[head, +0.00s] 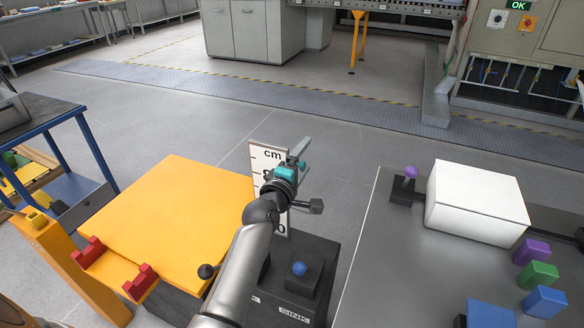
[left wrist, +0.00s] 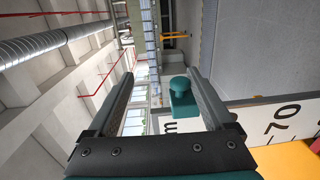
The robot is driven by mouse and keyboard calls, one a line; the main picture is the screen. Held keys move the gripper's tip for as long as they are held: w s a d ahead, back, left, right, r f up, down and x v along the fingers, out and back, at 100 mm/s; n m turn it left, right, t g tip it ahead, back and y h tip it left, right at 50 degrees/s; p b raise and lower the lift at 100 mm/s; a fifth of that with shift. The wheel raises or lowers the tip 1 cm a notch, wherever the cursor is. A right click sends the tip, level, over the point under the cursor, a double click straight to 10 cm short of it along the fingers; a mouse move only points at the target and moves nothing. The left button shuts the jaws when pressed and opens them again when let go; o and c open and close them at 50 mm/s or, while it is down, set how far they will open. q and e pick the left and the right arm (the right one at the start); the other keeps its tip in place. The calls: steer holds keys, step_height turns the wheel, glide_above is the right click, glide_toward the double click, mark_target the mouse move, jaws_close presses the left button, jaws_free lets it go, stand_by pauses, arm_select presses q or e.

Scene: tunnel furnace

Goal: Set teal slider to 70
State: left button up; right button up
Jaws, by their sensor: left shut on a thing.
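The teal slider (left wrist: 181,103), with its round knob, shows between the fingers of my left gripper in the left wrist view, near the right-hand finger. My left gripper (head: 298,152) is shut on it in front of the upper part of the white scale board (head: 257,158). The board reads "cm" at its top. Its "70" mark shows at the right in the left wrist view, with the board (left wrist: 270,122) passing behind the finger. In the head view my gripper and arm hide the slider and much of the scale. My right gripper is not in view.
A yellow-topped table (head: 160,205) with red brackets stands left of the arm. A dark box (head: 318,265) with a blue knob, labelled SINK, stands below the scale. A grey table (head: 385,270) at the right holds a white box (head: 475,200) and coloured blocks.

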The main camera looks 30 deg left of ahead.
arm_select(q)
steer(key=s+d+p, duration=0.1)
steer(key=s+p, duration=0.4)
steer(key=s, duration=1.2)
steer(key=shift+s+r+p, duration=0.15)
steer(key=shift+r+p, duration=0.15)
steer(key=shift+r, duration=0.1)
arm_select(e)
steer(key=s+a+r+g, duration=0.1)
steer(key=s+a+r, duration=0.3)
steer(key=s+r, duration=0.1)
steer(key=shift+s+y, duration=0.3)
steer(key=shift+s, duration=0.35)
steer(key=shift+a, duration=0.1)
